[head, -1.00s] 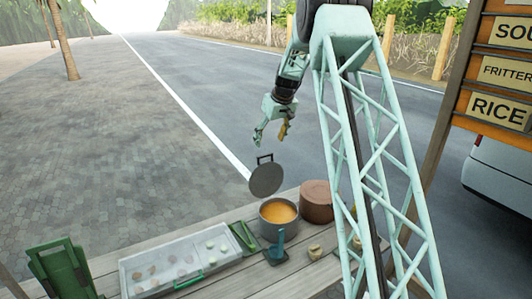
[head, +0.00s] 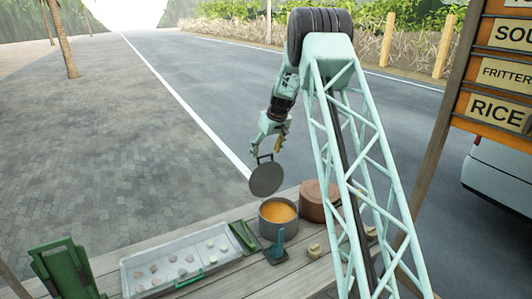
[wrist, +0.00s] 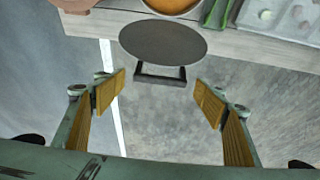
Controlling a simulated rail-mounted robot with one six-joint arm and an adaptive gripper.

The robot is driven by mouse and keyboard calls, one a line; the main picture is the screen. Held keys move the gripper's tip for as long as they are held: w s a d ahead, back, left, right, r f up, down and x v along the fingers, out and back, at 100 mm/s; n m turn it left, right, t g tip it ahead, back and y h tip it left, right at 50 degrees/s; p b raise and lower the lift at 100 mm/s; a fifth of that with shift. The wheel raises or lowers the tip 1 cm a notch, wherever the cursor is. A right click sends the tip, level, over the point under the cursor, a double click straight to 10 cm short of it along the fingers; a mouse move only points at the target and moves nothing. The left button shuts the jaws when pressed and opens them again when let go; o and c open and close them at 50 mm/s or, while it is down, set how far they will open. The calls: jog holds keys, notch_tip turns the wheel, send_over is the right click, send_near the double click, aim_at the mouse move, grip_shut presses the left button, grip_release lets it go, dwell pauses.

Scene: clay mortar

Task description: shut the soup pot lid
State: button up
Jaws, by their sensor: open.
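The soup pot (head: 277,222) stands on the wooden counter with orange soup showing inside. Its round grey lid (head: 267,179) is raised, tilted up at the pot's far side, with a dark bracket handle at its outer edge. In the wrist view the lid (wrist: 163,42) is ahead of my gripper, and its handle (wrist: 160,75) lies toward the gap between the fingers. My gripper (wrist: 160,96) is open and empty, with its yellow-padded fingers wide apart on either side, short of the handle. In the head view my gripper (head: 268,148) is just above and behind the lid.
A brown round pot (head: 318,202) stands right of the soup pot. A teal stand-like item (head: 277,247) is in front of it. A tray with a clear cover (head: 175,267) and green objects (head: 243,236) are to the left. The space behind the counter is open.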

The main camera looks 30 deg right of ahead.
dwell(0.3)
jog(key=shift+f, duration=0.1)
jog(key=c, duration=1.2)
